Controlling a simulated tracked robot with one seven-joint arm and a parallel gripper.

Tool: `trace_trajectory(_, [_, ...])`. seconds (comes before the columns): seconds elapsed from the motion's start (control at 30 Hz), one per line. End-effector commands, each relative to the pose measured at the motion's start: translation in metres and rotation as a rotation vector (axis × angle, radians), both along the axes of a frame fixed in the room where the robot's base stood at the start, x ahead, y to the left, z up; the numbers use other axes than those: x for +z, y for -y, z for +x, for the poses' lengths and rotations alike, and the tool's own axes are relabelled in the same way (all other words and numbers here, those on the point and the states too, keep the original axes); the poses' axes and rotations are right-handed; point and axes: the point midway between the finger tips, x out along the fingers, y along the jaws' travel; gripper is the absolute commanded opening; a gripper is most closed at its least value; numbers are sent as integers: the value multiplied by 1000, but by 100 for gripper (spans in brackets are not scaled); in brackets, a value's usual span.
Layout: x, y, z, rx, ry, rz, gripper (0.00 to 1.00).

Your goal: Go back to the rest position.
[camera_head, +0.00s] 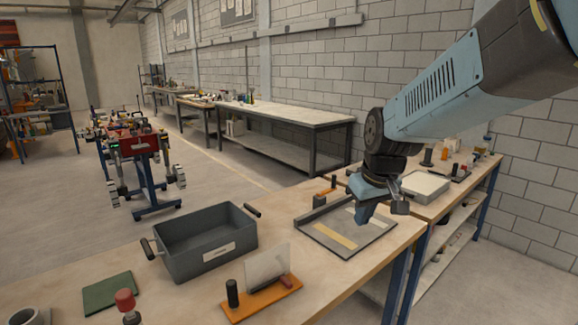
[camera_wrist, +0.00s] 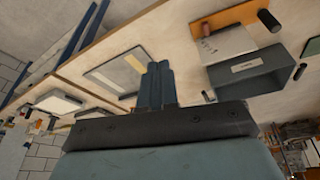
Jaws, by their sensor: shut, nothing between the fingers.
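My gripper (camera_head: 366,214) hangs from my blue-grey arm at the right of the head view, above the right part of a flat grey tray (camera_head: 322,241). It is shut and empty. In the wrist view, my gripper's fingers (camera_wrist: 160,70) are pressed together, with the flat tray (camera_wrist: 108,78) just to their left. I cannot tell the exact height of the fingertips above the tray. The tray holds a yellow strip (camera_head: 336,236) and a pale strip beside it.
A dark grey bin (camera_head: 190,262) with side handles stands left of the tray on the wooden table. In front are an orange stand (camera_head: 262,298) with a clear plate, a green pad (camera_head: 108,293) and a red knob (camera_head: 125,301). A white-topped box (camera_head: 425,186) stands behind my gripper.

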Motion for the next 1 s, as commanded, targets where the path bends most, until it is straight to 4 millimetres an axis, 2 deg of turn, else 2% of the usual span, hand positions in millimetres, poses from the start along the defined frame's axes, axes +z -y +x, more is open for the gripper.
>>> trace_trajectory(0.1, [18, 14, -24, -62, 35, -5, 0])
trace_trajectory(0.3, [41, 39, -64, -174, 87, 6, 0])
trace_trajectory(0.6, [59, 69, -118, -313, 149, 52, 0])
trace_trajectory(0.8, [61, 74, -133, -351, 161, 68, 0])
trace_trajectory(1.0, [61, 75, -133, -355, 162, 70, 0])
